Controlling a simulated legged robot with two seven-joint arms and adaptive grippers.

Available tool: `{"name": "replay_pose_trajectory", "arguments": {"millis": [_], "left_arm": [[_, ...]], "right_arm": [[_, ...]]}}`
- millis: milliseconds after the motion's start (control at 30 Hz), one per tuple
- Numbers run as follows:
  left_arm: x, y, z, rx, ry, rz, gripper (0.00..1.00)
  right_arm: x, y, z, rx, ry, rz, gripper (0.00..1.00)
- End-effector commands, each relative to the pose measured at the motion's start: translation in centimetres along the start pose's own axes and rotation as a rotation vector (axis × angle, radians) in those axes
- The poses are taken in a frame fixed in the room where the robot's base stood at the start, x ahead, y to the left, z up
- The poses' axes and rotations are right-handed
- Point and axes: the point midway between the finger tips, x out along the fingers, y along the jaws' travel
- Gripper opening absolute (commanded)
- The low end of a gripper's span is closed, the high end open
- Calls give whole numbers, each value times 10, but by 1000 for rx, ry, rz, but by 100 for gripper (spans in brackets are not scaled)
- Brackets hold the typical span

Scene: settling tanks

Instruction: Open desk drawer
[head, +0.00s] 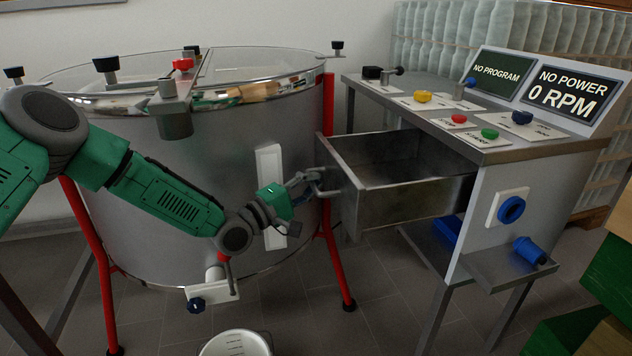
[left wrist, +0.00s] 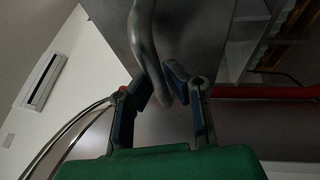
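The metal desk drawer (head: 405,207) stands well pulled out to the left of the grey desk (head: 480,150), and its inside looks empty. Its curved metal handle (head: 322,178) is on the drawer's left end. My left gripper (head: 304,186) is at this handle. In the left wrist view the handle (left wrist: 146,40) passes between the fingertips of my left gripper (left wrist: 160,92), which are closed in around it. My right gripper is not in view.
A large steel tank (head: 190,200) on red legs stands close beside the drawer and behind my left arm. A white bucket (head: 236,344) is on the floor below. The desk top holds several coloured knobs and two screens (head: 567,95). Green and wooden boxes (head: 610,270) stand at the right.

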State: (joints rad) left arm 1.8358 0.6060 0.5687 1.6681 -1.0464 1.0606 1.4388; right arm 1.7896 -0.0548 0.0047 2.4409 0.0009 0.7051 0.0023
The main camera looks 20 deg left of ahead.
Motion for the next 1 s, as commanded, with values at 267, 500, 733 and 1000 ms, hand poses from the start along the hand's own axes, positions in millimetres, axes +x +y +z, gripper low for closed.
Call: {"name": "replay_pose_trajectory", "arguments": {"millis": [267,500,733,1000], "left_arm": [[0,-1,1,0,0,-2,32],[-11,-1,0,-2,0,-3,32],[-56,-1,-1,-3,3,-1,32],[-106,-2,-1,-2,2,-2,32]], "right_arm": [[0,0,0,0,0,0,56],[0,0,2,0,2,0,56],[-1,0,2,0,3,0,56],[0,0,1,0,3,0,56]]}}
